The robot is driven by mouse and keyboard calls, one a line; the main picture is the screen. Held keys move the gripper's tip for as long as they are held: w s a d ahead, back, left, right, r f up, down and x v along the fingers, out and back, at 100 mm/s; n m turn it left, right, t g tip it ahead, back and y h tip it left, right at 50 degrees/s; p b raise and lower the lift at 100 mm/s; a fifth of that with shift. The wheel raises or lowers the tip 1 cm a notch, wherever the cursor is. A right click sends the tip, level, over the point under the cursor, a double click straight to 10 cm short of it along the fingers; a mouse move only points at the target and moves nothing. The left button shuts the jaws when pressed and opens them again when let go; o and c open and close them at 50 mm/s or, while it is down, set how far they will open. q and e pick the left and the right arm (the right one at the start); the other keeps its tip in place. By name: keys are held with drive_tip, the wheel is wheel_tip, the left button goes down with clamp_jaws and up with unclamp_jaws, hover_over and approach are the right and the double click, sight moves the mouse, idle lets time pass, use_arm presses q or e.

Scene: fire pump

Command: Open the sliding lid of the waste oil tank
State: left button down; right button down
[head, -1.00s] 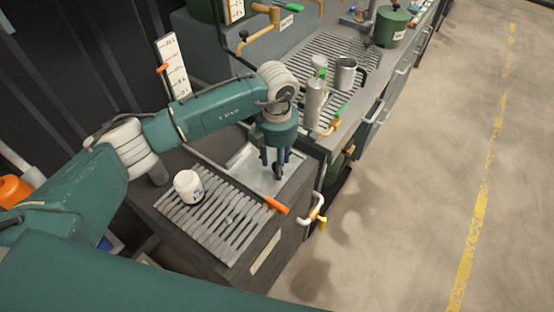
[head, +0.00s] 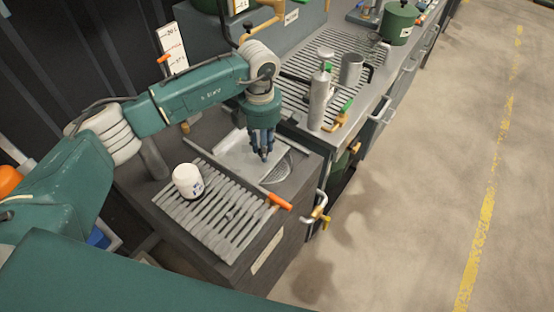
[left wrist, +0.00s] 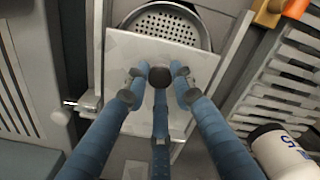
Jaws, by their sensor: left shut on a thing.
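The waste oil tank (head: 240,280) is a dark box in the head view. Its sliding lid (head: 233,161) is a flat pale grey plate on the top, also in the left wrist view (left wrist: 126,55). A round perforated strainer opening (head: 282,170) shows partly beside the lid; the left wrist view shows its exposed part (left wrist: 165,22) past the lid's top edge. The lid covers the rest. My left gripper (head: 264,153) points down with its fingers closed around the lid's dark knob (left wrist: 160,77). My right gripper is not in view.
A white jar (head: 187,181) stands on the slatted grate (head: 225,215) near the lid. An orange-handled valve (head: 279,202) is at the tank's edge. A metal bottle (head: 320,97) and a mug (head: 352,69) stand on the bench behind. The floor at right is clear.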

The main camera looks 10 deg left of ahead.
sight(238, 143)
use_arm(q)
drive_tip(key=w+a+b, duration=0.1)
drive_tip(key=a, duration=0.1)
drive_tip(key=w+a+b, duration=0.1)
drive_tip(key=a, duration=0.2)
drive_tip(key=w+a+b, duration=0.1)
drive_tip(key=a, duration=0.2)
drive_tip(key=shift+w, duration=0.15)
drive_tip(key=shift+w+a, duration=0.2)
drive_tip(key=shift+a, duration=0.25)
drive_tip(key=c, duration=1.5)
unclamp_jaws()
drive_tip(key=shift+o, duration=0.2)
drive_tip(key=shift+r, duration=0.1)
